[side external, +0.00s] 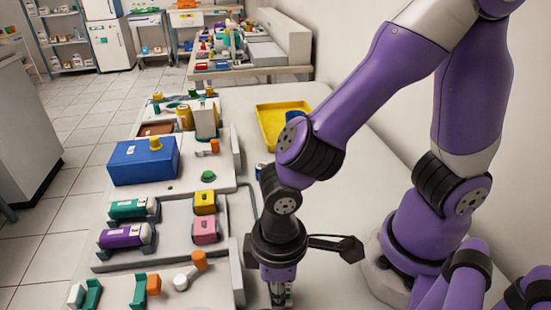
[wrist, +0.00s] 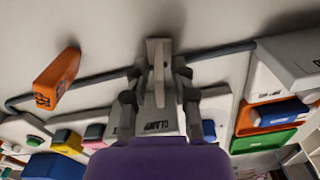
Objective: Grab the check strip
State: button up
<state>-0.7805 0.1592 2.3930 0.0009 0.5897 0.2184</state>
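My gripper (wrist: 158,78) points down at the bottom of the side view (side external: 281,292), to the right of the grey work panel. In the wrist view its two dark fingers are spread apart on either side of a narrow pale strip (wrist: 158,62), which looks like the check strip. The strip is in front of or on a grey block with dark lettering (wrist: 160,122). I cannot tell whether the fingers touch either one. In the side view the arm and gripper hide the strip.
A blue box (side external: 145,160), inhaler-like green (side external: 127,210) and purple (side external: 122,236) pieces, and yellow (side external: 205,202) and pink (side external: 206,231) blocks stand on the left. A yellow tray (side external: 268,130) lies behind. An orange block (wrist: 57,80) and a grey cable (wrist: 90,88) are near my gripper.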

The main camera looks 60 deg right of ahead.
grip_shut()
